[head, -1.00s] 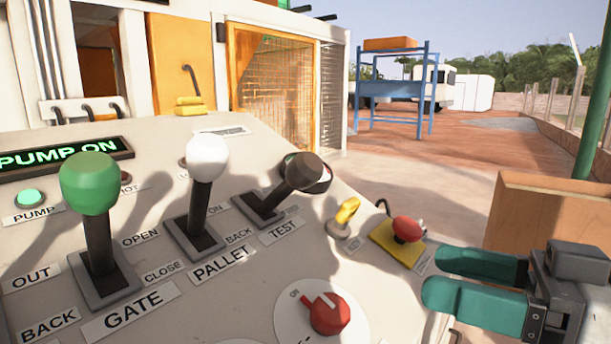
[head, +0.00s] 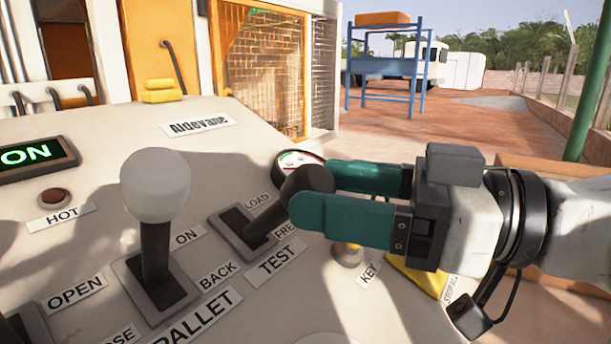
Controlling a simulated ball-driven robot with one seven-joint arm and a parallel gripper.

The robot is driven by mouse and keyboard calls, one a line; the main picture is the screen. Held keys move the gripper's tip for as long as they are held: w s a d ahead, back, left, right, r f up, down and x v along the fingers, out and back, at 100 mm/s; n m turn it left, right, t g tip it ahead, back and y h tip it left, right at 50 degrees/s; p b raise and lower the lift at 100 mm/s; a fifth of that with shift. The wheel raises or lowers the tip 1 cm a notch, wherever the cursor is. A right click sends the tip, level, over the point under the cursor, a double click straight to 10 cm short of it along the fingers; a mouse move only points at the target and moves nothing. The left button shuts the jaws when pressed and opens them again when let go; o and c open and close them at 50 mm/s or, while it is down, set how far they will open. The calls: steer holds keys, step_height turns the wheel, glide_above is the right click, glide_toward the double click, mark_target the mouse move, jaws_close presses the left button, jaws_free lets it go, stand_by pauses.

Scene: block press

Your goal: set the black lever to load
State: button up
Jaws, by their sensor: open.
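The black lever (head: 268,219) rises from its slotted base, labelled TEST, and leans to the right, toward the side marked FREE. The LOAD label (head: 257,201) is at the far side of its slot. My gripper (head: 312,191) is open, with its two teal fingers pointing left. The fingers are on either side of the lever's dark knob (head: 307,186); the near finger hides part of it. I cannot tell whether either finger touches the knob.
The white-knobbed PALLET lever (head: 155,187) stands upright to the left. A round gauge (head: 289,158) is just behind the black lever.

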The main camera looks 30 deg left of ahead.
mark_target(306, 188)
steer(key=shift+s+a, duration=0.15)
steer(key=shift+a, duration=0.65)
steer(key=shift+s+a, duration=0.1)
steer(key=shift+a, duration=0.65)
jaws_close()
